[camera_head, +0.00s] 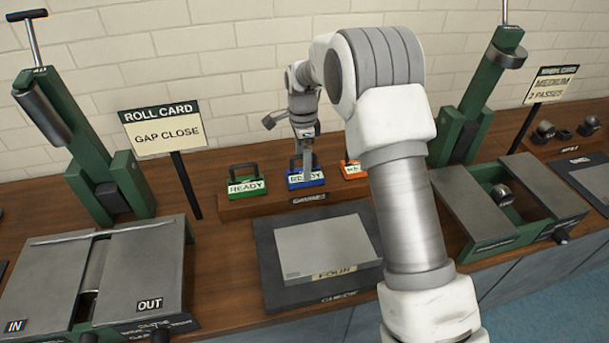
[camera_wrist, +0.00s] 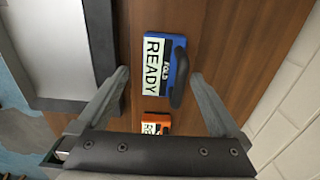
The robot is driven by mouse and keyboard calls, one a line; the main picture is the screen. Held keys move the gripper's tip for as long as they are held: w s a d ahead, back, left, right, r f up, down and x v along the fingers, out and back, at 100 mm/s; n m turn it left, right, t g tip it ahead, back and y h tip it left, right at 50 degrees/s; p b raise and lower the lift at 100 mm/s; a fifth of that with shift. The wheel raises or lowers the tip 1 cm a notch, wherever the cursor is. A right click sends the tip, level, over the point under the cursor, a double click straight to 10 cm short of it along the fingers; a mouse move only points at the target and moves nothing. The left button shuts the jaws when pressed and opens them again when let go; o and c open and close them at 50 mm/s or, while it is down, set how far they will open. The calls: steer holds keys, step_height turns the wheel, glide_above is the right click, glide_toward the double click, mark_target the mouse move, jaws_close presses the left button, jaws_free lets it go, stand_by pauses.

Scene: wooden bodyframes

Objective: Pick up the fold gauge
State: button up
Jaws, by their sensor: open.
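The fold gauge is a blue block (camera_wrist: 153,62) with a pale READY plate, a FOLD mark and a dark handle along its right side in the wrist view. In the head view the blue block (camera_head: 296,184) stands in the middle of a row of three on a wooden rack, partly hidden by my gripper (camera_head: 306,170). In the wrist view my gripper (camera_wrist: 160,76) is open, its fingertips on either side of the blue block.
A green block (camera_head: 244,186) stands left of the blue one and an orange block (camera_head: 353,170) right of it. A grey plate marked FOUR (camera_head: 325,247) lies in front. A roll card sign (camera_head: 160,128) stands at left. The brick wall is close behind.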

steer(key=f, duration=0.4)
steer(key=shift+w+d+f, duration=0.25)
steer(key=shift+w+f, duration=0.05)
steer(key=shift+f, duration=0.05)
steer(key=c, duration=1.5)
steer(key=shift+c, duration=0.3)
steer(key=shift+r, duration=0.2)
